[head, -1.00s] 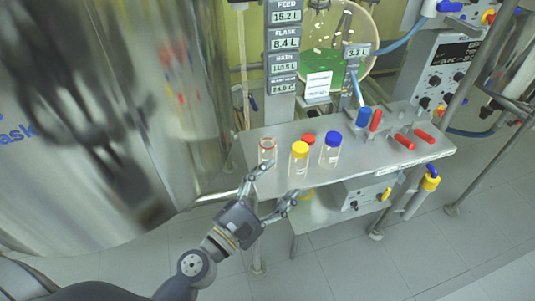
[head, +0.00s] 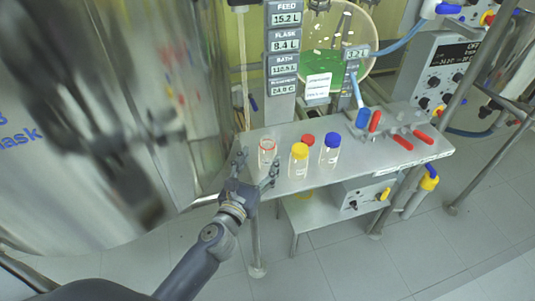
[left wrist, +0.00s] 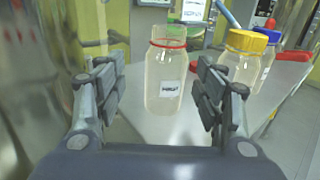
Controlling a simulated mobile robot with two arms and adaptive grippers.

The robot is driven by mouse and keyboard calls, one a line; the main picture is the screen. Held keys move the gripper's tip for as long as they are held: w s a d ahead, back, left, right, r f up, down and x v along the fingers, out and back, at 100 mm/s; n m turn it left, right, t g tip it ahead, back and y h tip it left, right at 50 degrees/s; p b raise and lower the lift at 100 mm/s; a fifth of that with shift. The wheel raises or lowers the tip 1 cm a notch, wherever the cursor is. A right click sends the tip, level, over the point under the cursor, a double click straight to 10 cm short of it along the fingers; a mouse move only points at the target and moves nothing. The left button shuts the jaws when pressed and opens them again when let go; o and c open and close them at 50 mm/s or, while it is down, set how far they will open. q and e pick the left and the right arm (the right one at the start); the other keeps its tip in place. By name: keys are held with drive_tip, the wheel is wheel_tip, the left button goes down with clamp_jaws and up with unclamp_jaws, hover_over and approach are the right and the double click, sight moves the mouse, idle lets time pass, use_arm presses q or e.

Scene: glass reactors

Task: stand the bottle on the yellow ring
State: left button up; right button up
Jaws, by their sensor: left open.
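An uncapped clear bottle with a red ring at its neck (head: 267,152) stands upright at the left end of the grey bench. My left gripper (head: 257,168) is open at the near edge of the bench, pointing at this bottle. In the left wrist view the bottle appears between the spread fingers (left wrist: 160,88), apart from both, and seems just beyond the tips. My right gripper is not in view.
Red-handled valves (head: 422,137) are farther right on the bench (head: 372,160). A large shiny steel vessel (head: 80,200) closes off the left side.

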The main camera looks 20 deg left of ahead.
sight(264, 158)
use_arm(q)
drive_tip(key=w, duration=0.2)
drive_tip(key=w+d, duration=0.1)
drive_tip(key=w, duration=0.2)
drive_tip(key=shift+f, duration=0.2)
drive_tip(key=c, duration=1.2)
drive_tip(key=shift+c, duration=0.7)
drive_tip(key=shift+r, duration=0.15)
